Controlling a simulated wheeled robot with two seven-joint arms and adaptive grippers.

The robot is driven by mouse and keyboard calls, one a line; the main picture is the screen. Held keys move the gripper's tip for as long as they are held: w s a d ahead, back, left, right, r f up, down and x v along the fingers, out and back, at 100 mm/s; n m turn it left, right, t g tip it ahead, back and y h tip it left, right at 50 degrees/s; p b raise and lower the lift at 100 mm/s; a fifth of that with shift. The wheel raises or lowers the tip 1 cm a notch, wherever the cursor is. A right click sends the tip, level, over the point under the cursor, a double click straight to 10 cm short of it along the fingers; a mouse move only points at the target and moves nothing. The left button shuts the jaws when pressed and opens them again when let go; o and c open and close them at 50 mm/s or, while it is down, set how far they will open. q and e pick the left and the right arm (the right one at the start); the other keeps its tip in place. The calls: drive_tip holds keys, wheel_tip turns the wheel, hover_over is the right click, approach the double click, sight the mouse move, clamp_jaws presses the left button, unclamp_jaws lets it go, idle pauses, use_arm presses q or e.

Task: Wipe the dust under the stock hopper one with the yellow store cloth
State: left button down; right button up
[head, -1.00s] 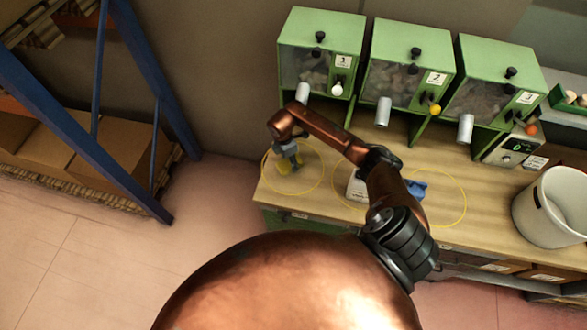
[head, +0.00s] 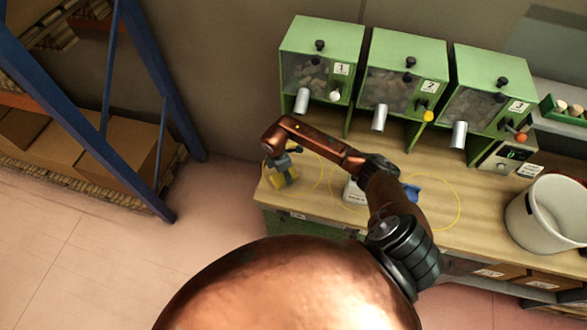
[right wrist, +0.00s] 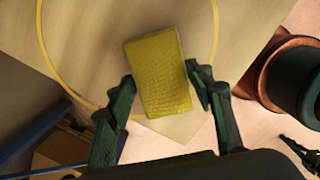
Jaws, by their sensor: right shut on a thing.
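Green stock hopper one (head: 312,62), with a "1" label, stands leftmost on the bench with its grey spout (head: 302,101) pointing down. A yellow ring (head: 323,170) marks the bench below it. My right gripper (head: 284,168) reaches over that ring and is shut on the yellow cloth (head: 280,182), low over the ring's front-left part near the bench edge. In the right wrist view the cloth (right wrist: 158,72) sits between the two dark fingers (right wrist: 160,98). Whether it touches the bench is unclear. I cannot make out any dust. My left gripper is not in view.
Hoppers two (head: 400,75) and three (head: 487,90) stand to the right. A blue cloth (head: 411,192) and a white item (head: 352,195), partly hidden by my arm, lie on the bench (head: 450,180). A white bucket (head: 545,215) stands at right. Blue racking (head: 165,100) stands left.

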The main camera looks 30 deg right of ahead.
wheel_tip(320, 180, up, 2)
drive_tip(key=shift+a+r+p, duration=0.15)
drive_tip(key=shift+r+p, duration=0.05)
drive_tip(key=shift+p, duration=0.6)
drive_tip(key=shift+r+p, duration=1.05)
drive_tip(key=shift+r, duration=0.45)
